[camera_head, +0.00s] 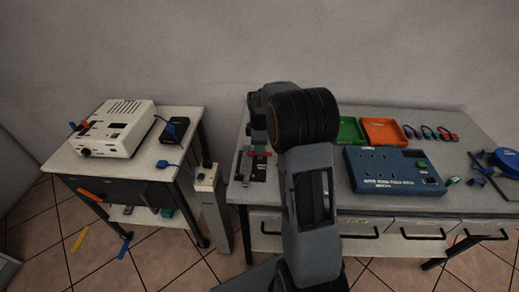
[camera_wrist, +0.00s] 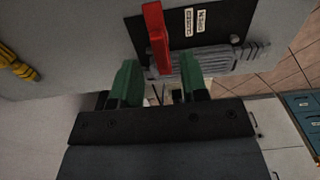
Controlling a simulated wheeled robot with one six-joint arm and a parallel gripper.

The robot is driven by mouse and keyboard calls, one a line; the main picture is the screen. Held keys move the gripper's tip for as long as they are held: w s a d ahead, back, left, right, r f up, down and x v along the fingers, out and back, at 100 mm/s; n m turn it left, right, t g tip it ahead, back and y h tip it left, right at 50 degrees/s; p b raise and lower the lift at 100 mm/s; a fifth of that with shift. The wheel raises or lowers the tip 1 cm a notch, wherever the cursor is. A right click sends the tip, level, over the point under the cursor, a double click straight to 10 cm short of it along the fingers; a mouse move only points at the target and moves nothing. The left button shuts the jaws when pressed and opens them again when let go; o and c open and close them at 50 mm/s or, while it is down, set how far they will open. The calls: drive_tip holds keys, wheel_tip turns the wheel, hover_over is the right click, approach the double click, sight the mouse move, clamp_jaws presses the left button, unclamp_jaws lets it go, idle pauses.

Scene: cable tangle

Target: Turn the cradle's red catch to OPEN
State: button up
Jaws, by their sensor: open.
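The red catch (camera_wrist: 156,38) is a red lever on a dark plate (camera_wrist: 222,20) with two small white labels, whose words I cannot read. Beside it lies the grey ribbed body of the cradle (camera_wrist: 222,60). My gripper (camera_wrist: 158,82) has green fingertips, held apart with nothing between them. In the wrist view the near end of the catch lies just beyond the gap, apart from both fingers as far as I can see.
A blue panel box (camera_head: 392,168), a green tray (camera_head: 350,130) and an orange tray (camera_head: 384,131) stand right of my arm. A white device (camera_head: 118,128) sits on the left cart. A yellow piece (camera_wrist: 17,66) lies left of the catch in the wrist view.

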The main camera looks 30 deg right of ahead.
drive_tip(key=shift+f, duration=1.15)
clamp_jaws()
